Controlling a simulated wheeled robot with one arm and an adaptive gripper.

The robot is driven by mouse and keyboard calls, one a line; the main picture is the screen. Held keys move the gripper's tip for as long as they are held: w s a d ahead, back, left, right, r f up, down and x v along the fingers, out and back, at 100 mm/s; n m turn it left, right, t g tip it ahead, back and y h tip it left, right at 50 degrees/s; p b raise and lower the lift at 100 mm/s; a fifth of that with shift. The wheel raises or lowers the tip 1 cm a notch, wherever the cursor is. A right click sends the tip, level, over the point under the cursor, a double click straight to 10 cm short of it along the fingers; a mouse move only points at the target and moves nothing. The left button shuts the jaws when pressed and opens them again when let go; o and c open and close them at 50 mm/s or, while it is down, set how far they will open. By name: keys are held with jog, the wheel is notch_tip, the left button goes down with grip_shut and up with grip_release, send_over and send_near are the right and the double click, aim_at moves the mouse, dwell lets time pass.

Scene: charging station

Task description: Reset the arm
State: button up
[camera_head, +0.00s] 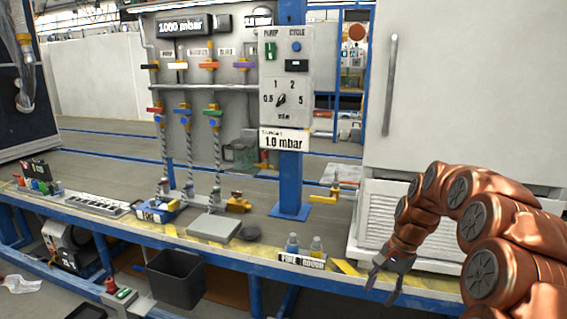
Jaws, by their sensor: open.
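My arm is copper-coloured and reaches in from the right side of the head view. My gripper (384,285) is dark, hangs at the arm's end and points down over the front edge of the workbench (345,267). Its fingers are apart, and I see nothing between them.
A control box (285,90) with a dial stands on a blue post. A white cabinet (460,80) stands close behind my arm. A black bin (176,280) is below the bench's front edge.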

jog(key=s+a+r+n+g+h, duration=0.1)
jog(key=s+a+r+n, duration=0.15)
jog(key=s, duration=0.55)
jog(key=s+a+r+n, duration=0.1)
jog(key=s+a+n, duration=0.25)
jog(key=s, duration=0.45)
jog(key=s+f+n+g+h, duration=0.15)
jog(key=s+n, duration=0.25)
jog(key=s, duration=1.6)
notch_tip(320, 180, up, 26)
jog(key=t+p, duration=0.1)
jog(key=p, duration=2.4)
jog(key=shift+s+t+h, duration=0.2)
jog(key=shift+t+h, duration=0.15)
